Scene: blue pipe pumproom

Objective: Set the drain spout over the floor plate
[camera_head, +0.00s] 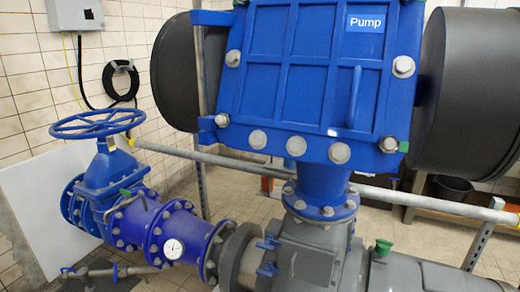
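A thin grey drain pipe (132,270) with a small blue fitting runs left from below the blue pipe at the lower left. Its left end (68,270) looks like a small spout or tap, but it is too small to tell exactly which way it points. A dark patch (105,284) lies under this pipe at the bottom edge. It may be the floor plate, and most of it is cut off by the frame.
A blue handwheel valve (98,124) stands above the flanged blue pipe (150,222) with a round gauge (173,249). The large blue pump housing (318,75) fills the upper middle. A grey rail (250,163) crosses behind. Tiled floor shows at the back right.

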